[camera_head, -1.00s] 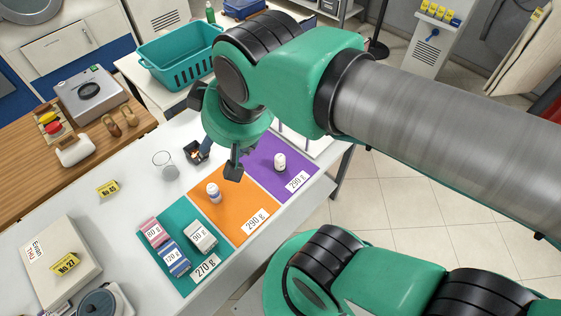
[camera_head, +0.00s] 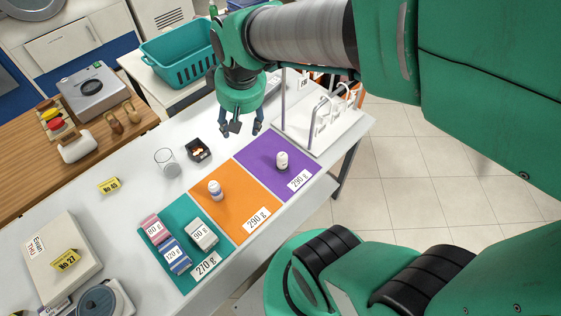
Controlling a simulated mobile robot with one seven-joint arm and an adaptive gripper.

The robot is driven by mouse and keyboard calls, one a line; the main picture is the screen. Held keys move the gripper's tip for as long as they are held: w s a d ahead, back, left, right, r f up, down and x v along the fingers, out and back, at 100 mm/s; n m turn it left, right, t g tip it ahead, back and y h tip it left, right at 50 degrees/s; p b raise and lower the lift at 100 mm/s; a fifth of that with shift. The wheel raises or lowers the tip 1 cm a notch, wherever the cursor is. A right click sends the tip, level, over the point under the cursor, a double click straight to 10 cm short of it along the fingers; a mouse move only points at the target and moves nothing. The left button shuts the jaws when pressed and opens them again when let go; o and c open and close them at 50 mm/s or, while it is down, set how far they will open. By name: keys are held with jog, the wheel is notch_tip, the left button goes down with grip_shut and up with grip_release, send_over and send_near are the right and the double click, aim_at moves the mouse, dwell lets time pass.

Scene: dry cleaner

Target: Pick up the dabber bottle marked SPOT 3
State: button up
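A small white bottle (camera_head: 215,190) stands upright on the orange mat (camera_head: 238,213). Another small white bottle (camera_head: 282,160) stands on the purple mat (camera_head: 262,153). I cannot read a SPOT marking on either, so I cannot tell which, if any, is SPOT 3. My gripper (camera_head: 243,131) points down beyond the mats, left of the white rack. Its two fingers are spread apart, and nothing shows between them.
The white rack (camera_head: 318,128) with upright posts stands at the table's right end. A small black box (camera_head: 198,150) and a clear glass (camera_head: 166,162) stand behind the mats. Small packets (camera_head: 201,233) lie on the teal mat. A teal basket (camera_head: 178,62) stands farther back.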

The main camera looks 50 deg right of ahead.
jog(key=w+d+f+m+g, duration=0.1)
jog(key=w+d+f+g, duration=0.1)
jog(key=d+f, duration=0.8)
jog(key=g+b, duration=0.1)
send_over(282, 154)
jog(key=shift+m+y, duration=0.3)
jog(key=shift+y, duration=0.1)
notch_tip(282, 154, down, 11)
jog(key=shift+s+f, duration=0.1)
jog(key=shift+f, duration=0.1)
jog(key=shift+f+b, duration=0.95)
jog(key=shift+f, duration=3.2)
jog(key=shift+f, duration=0.1)
jog(key=shift+f+b, duration=0.95)
jog(key=shift+f, duration=1.6)
